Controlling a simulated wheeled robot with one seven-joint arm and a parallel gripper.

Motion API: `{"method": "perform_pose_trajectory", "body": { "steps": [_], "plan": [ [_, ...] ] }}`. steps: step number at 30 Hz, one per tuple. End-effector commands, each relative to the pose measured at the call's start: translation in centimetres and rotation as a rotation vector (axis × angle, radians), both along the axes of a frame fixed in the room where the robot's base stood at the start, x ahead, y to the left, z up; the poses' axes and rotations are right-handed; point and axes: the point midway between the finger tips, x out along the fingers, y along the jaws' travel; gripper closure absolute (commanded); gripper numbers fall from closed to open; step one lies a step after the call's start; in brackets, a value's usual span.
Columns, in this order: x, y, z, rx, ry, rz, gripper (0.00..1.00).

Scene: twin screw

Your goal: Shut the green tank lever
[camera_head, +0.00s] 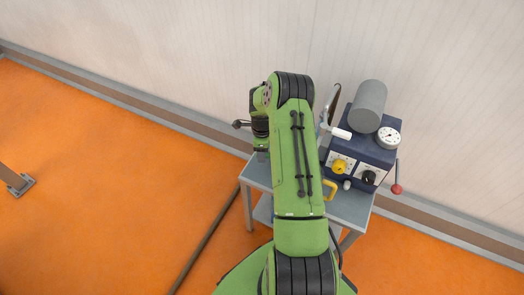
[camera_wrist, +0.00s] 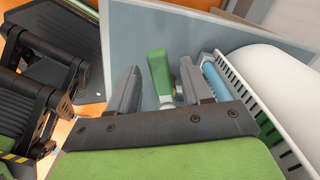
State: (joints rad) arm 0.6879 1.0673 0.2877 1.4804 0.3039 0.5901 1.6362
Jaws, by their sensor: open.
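The green tank lever (camera_wrist: 160,74) shows in the wrist view as a green handle with a metal fitting at its lower end. My gripper (camera_wrist: 158,67) is open, with one finger on each side of the lever. The lever stands between the fingers, and a gap shows on both sides of the handle. The lower part of its fitting is partly hidden by the gripper body. In the head view I cannot make out the lever; my green arm covers the middle of the picture and the gripper's fingers are not clear there.
A grey table (camera_head: 352,207) stands by the wall, bearing a dark blue machine (camera_head: 373,152) with a grey cylinder (camera_head: 368,105), knobs, a gauge and a red-ball lever (camera_head: 397,189). In the wrist view a white slotted part (camera_wrist: 262,98) and a light blue tube (camera_wrist: 217,80) lie close on the right.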

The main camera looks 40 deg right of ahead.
Motion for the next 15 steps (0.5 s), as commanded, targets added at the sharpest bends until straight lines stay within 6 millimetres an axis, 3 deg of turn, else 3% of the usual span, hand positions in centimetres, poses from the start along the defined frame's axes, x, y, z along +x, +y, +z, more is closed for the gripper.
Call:
{"method": "perform_pose_trajectory", "body": {
  "steps": [5, 15],
  "plan": [
    [0.1, -0.1, 3.4, -0.002, -0.004, 0.000, 0.51],
    [0.1, 0.0, 12.9, -0.002, -0.004, 0.000, 0.51]
  ]
}}
